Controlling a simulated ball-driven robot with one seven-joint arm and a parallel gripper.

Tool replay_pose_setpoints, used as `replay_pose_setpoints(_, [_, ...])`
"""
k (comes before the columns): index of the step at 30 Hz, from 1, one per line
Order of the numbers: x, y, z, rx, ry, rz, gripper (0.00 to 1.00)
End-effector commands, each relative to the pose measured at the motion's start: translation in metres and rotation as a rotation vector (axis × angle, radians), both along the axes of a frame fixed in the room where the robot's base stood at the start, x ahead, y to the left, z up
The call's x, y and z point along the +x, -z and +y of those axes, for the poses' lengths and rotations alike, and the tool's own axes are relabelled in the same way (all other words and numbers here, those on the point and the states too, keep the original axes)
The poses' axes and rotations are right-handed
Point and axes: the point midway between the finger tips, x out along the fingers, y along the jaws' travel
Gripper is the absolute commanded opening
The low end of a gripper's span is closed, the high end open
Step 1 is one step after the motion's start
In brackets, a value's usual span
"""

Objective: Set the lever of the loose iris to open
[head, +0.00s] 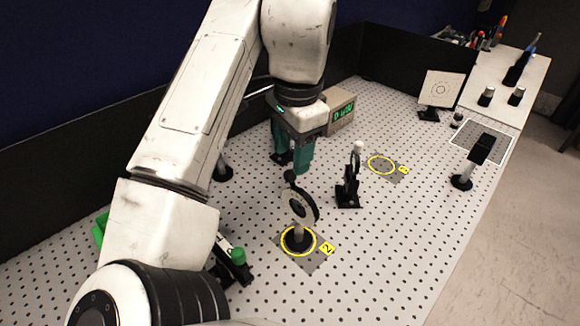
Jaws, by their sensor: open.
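An iris (300,207), a pale disc with a dark ring and a central hole, stands upright on a short post. Its black base sits inside the yellow ring of the pad marked 2. A small dark knob (290,176) sticks up at the iris's top left; it looks like the lever, but its exact setting cannot be told. My gripper (292,162) has green fingers pointing down, open, just above and behind the knob. Nothing shows between the fingers. Whether a finger touches the knob cannot be told from this view.
A black mount with a white knob (350,178) stands close right of my gripper. A box with a green display (341,115) is behind. A green-capped device (237,257) is front left. The perforated board (400,250) is clear at front right.

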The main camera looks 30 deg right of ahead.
Motion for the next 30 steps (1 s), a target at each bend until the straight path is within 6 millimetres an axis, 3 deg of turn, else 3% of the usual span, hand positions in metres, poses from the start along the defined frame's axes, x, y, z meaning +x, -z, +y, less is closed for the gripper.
replay_pose_setpoints(3, [0.001, 0.02, 0.0, -0.001, -0.002, 0.002, 0.51])
replay_pose_setpoints(9, [0.004, 0.042, 0.001, 0.0, -0.001, 0.0, 0.51])
replay_pose_setpoints(21, [0.005, 0.049, 0.001, 0.0, -0.001, -0.002, 0.51])
replay_pose_setpoints(30, [0.005, 0.049, 0.001, 0.0, -0.001, -0.002, 0.23])
